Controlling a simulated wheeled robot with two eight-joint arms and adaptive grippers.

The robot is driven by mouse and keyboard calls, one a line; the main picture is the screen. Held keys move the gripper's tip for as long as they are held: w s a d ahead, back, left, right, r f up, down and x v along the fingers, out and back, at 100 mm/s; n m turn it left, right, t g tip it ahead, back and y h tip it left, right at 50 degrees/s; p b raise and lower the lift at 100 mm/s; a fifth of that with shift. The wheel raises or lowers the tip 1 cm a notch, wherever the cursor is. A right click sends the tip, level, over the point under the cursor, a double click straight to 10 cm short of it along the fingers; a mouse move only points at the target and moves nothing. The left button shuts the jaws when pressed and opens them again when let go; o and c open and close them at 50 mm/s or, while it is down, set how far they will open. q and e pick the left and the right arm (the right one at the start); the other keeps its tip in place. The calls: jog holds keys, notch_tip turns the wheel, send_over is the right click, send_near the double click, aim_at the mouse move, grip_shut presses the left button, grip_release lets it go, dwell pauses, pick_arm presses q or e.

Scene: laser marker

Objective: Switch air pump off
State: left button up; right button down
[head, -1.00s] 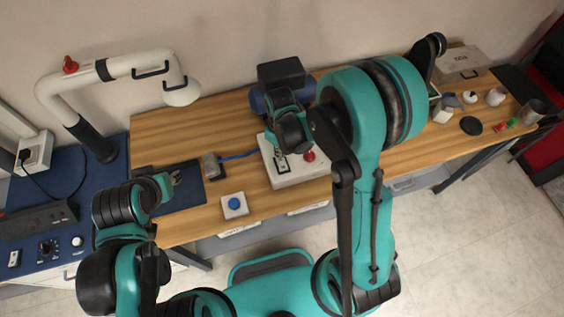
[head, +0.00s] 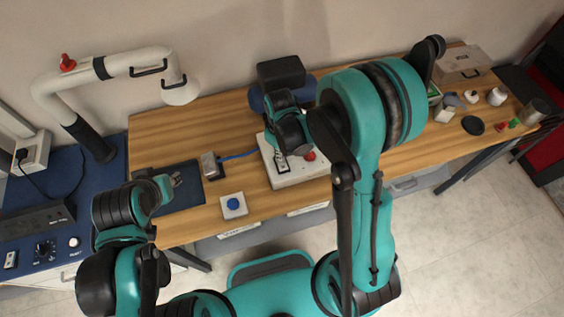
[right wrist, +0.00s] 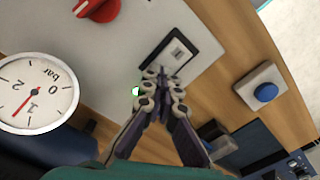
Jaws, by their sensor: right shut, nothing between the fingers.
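The air pump unit is a white box (head: 318,173) on the wooden bench, with a red knob (right wrist: 97,8) and a rocker switch in a dark frame (right wrist: 178,57). The switch also shows in the head view (head: 283,166). A green lamp (right wrist: 136,91) glows beside the fingers. My right gripper (right wrist: 164,74) is shut and empty, its tips at the near edge of the switch frame. I cannot tell whether they touch it. My left gripper (head: 169,183) is over the bench's left end, away from the pump; its finger opening is unclear.
A pressure gauge (right wrist: 38,92) stands close to my right gripper. A blue push button on a white box (head: 234,206) sits left of the pump, near the front edge. A white extraction pipe (head: 135,64) rises at left. Jars and pots stand at the bench's right end.

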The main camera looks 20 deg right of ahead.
jog(key=shift+f, duration=0.25)
jog(key=shift+r, duration=0.1)
jog(key=shift+r+p, duration=2.25)
jog(key=shift+r, duration=1.25)
jog(key=shift+b, duration=0.3)
jog(key=s+d+m+t+b, duration=0.2)
jog(key=s+m+t+b, duration=0.1)
jog(key=s+b, duration=0.2)
jog(key=s+d+r+m+t+b, duration=0.1)
jog(key=s+d+m+t+b, duration=0.1)
jog(key=b, duration=0.8)
jog(key=s+m+t, duration=0.1)
jog(key=s+t, duration=0.1)
jog(key=s, duration=0.1)
jog(key=shift+s+d, duration=0.15)
jog(key=shift+d, duration=0.2)
